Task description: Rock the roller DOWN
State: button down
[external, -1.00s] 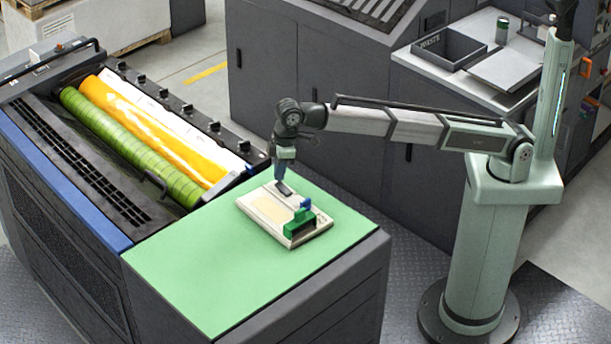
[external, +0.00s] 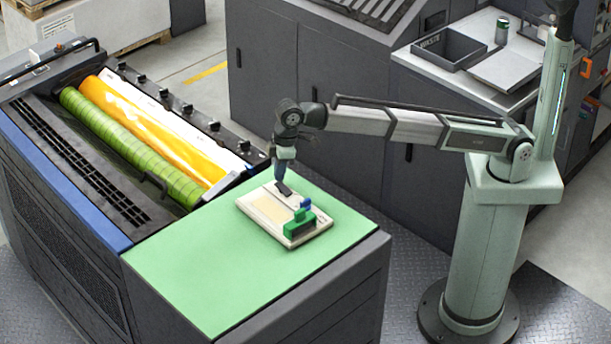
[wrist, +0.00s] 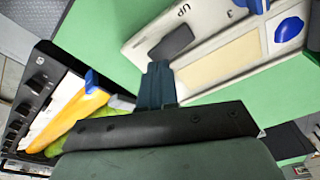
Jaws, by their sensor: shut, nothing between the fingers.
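A pale control panel (external: 266,221) lies on the green top of the machine. A black rocker (external: 284,189) sits at its far end; the wrist view shows it as a dark plate (wrist: 171,41) near the printed word UP. My gripper (external: 281,182) points down at the rocker, shut and empty. In the wrist view its closed fingertips (wrist: 158,66) meet the rocker's near edge in the picture; I cannot tell whether they touch. The rocker's exact tilt is unclear.
A green block (external: 299,224) and a blue knob (external: 305,204) stand at the panel's near end. The green top (external: 210,270) is otherwise clear. Left of it are a green roller (external: 130,145) and an orange-inked roller (external: 150,125) in an open bay.

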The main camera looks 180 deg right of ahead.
aim_at(280, 183)
jog(key=shift+f, duration=1.1)
dwell(0.7)
jog(key=shift+r, duration=3.55)
